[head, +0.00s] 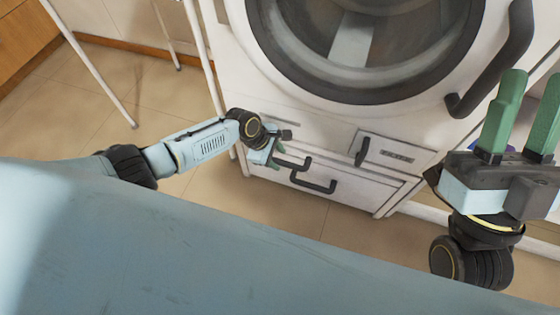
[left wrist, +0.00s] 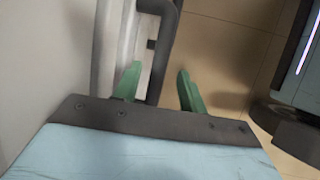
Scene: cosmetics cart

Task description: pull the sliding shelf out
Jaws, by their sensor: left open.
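The sliding shelf (head: 345,166) is a white, thin front under the washing machine, with a black bar handle (head: 293,164). My left gripper (head: 277,156) is at that handle, with its green fingers open. In the left wrist view, a black handle bar (left wrist: 162,60) runs between the two spread fingertips (left wrist: 160,74), with a gap to the right finger. Contact with the left finger cannot be told. My right gripper (head: 523,115) is raised at the right, fingers up, apart and empty.
The white washing machine (head: 400,115) stands above. A white rack leg (head: 95,70) stands at the left. Tiled floor (head: 300,213) is open in front.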

